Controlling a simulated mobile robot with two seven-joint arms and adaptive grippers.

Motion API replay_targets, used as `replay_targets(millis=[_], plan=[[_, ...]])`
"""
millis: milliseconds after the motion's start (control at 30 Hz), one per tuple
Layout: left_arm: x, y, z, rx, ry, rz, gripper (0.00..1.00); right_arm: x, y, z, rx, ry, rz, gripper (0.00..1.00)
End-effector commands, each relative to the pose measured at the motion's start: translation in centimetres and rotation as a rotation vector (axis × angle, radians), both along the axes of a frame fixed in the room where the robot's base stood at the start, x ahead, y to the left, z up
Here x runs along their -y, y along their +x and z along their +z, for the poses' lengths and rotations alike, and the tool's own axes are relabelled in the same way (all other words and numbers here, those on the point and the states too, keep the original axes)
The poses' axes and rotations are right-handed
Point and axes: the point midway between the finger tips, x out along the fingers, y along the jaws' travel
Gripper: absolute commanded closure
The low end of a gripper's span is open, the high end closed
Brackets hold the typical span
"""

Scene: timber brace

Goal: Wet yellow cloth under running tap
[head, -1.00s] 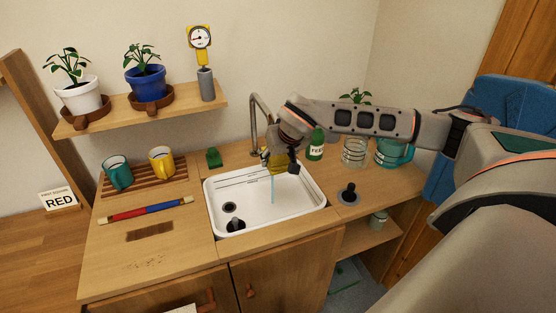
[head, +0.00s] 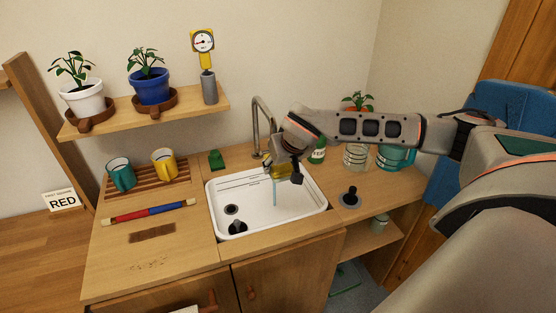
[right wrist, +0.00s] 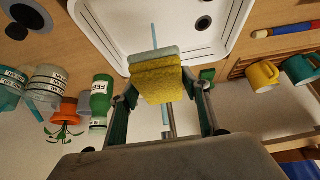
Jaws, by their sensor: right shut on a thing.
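The yellow cloth (right wrist: 158,84) is a thick folded pad with a pale grey-green layer along one edge. My right gripper (head: 282,173) is shut on it above the sink (head: 299,205). Both fingers show around the cloth in the right wrist view. The tap (head: 256,125) stands behind the sink, its spout partly hidden by my gripper. A thin blue water stream (head: 275,192) runs down into the basin and lines up with the cloth; I cannot tell exactly where it meets it. My left gripper is out of view.
A green bottle (right wrist: 102,98), glass jars (head: 356,157) and a teal jug (head: 393,158) stand right of the sink. A black-knobbed plug (head: 349,196) sits near the right rim. Mugs (head: 164,164) stand on a rack at left. The sink's front is clear.

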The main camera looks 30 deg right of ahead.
Motion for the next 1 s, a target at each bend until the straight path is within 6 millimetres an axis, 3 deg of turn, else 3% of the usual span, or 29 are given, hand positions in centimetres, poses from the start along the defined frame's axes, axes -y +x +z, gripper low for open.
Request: replay_targets(millis=[400, 700, 1000], plan=[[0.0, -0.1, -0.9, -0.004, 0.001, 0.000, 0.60, -1.4, -2.7, -0.1, 0.001, -0.001, 0.001, 0.71], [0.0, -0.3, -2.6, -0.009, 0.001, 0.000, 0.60, -2.5, -4.4, -0.1, 0.002, 0.001, 0.002, 0.71], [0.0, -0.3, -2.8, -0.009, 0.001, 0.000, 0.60, -2.7, -5.0, 0.0, 0.000, 0.001, -0.001, 0.71]])
